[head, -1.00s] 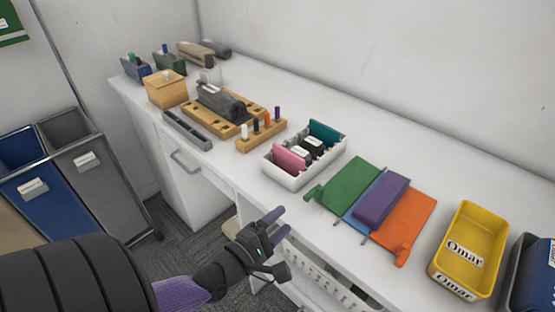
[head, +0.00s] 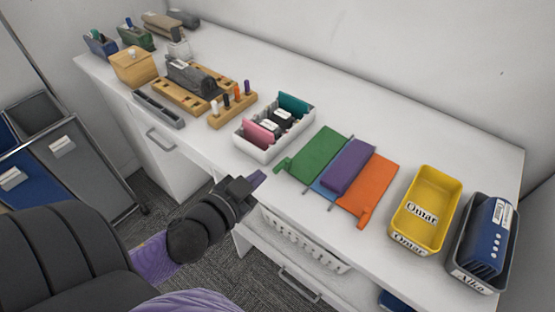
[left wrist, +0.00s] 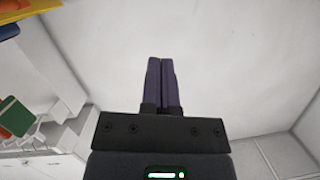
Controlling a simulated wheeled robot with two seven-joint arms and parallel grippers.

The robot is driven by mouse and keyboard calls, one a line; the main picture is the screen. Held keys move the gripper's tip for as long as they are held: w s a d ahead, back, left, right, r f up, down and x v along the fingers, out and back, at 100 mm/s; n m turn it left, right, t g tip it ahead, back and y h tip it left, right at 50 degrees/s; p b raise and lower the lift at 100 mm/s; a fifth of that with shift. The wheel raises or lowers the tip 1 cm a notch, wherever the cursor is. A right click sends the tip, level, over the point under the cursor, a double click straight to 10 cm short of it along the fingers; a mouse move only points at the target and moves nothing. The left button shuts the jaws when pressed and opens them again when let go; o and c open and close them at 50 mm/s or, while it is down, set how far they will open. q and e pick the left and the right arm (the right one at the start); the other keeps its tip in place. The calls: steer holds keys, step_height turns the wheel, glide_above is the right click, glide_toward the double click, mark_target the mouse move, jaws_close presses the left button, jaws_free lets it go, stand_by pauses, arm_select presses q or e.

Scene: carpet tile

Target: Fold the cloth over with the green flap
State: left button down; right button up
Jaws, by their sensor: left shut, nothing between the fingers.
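The folding board lies on the white counter in the head view. Its green flap (head: 320,154) is on the left and its orange flap (head: 367,185) is on the right, each with a small tab at the front edge. The purple cloth (head: 347,166) lies as a thick strip along the middle, over a blue panel (head: 327,190) that shows only at its front end. My right gripper is not in view.
A white divided tray (head: 262,150) stands just left of the green flap. A yellow bin (head: 428,205) and a grey bin (head: 463,270) with blue contents stand to the right. Wooden racks (head: 200,95) are further left. The counter behind the board is clear.

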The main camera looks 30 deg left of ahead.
arm_select(q)
steer(key=b, duration=0.1)
glide_above(274, 171)
steer(key=d, duration=0.2)
step_height(274, 171, down, 2)
steer(key=f+b, duration=0.2)
steer(key=f, duration=0.1)
steer(key=shift+a+f, duration=0.15)
steer(key=shift+a, duration=0.25)
steer(key=shift+a+f, duration=0.2)
steer(key=shift+f, duration=0.25)
steer(key=shift+a+f+n+h+b, duration=0.15)
steer(key=shift+a+f+n+b, duration=0.1)
steer(key=shift+f, duration=0.2)
steer(key=shift+a+f+n+h+b, duration=0.15)
steer(key=shift+a+f+n+b, duration=0.1)
steer(key=shift+f, duration=0.15)
steer(key=shift+d, duration=0.1)
